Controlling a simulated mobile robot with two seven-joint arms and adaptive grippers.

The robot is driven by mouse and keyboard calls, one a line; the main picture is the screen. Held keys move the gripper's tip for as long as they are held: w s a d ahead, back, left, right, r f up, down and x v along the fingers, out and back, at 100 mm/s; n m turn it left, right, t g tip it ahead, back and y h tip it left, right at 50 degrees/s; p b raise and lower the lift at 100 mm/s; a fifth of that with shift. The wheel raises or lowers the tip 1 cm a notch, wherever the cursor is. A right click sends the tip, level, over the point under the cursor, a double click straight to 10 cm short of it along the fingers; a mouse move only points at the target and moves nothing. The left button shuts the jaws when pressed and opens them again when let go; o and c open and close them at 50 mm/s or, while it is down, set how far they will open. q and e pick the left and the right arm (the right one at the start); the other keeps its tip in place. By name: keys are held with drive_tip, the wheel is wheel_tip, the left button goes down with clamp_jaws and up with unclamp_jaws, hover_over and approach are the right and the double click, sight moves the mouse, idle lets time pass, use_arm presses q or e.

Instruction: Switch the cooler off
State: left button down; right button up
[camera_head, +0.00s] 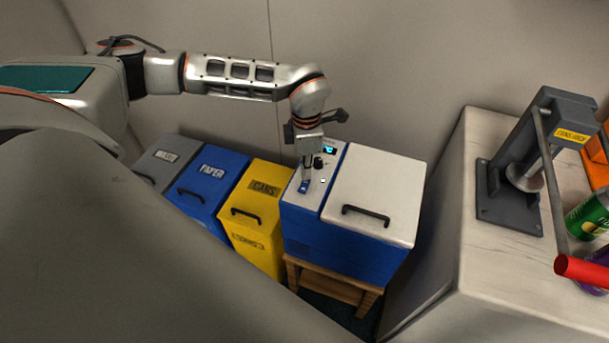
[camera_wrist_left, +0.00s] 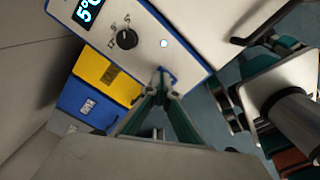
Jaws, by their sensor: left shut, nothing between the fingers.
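The cooler (camera_head: 345,245) is a blue box with a white lid (camera_head: 380,185) and a white control panel along its left side. The panel has a lit display (camera_head: 328,150), a black knob (camera_head: 319,163) and a small pale light (camera_head: 323,180). The left wrist view shows the display (camera_wrist_left: 88,12) reading about 5°C, the knob (camera_wrist_left: 126,39) and the lit light (camera_wrist_left: 164,43). My left gripper (camera_head: 305,182) is shut and empty, pointing down at the panel's front end. Its fingertips (camera_wrist_left: 162,82) are at a small blue part there, partly hidden; contact cannot be told.
Grey, blue and yellow bins (camera_head: 255,205) stand left of the cooler, the yellow one close beside it. The cooler sits on a wooden stand (camera_head: 330,285). At right, a counter (camera_head: 475,270) holds a can crusher (camera_head: 535,160) and cans (camera_head: 588,215). A wall rises behind.

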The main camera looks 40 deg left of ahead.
sight(306, 181)
use_arm(q)
drive_tip(key=shift+f+b, duration=0.3)
drive_tip(key=shift+f, duration=0.7)
idle(0.5)
drive_tip(key=shift+r+p, duration=1.75)
drive_tip(key=shift+r, duration=0.4)
drive_tip(key=shift+r+p, duration=1.25)
drive_tip(key=shift+r, duration=0.15)
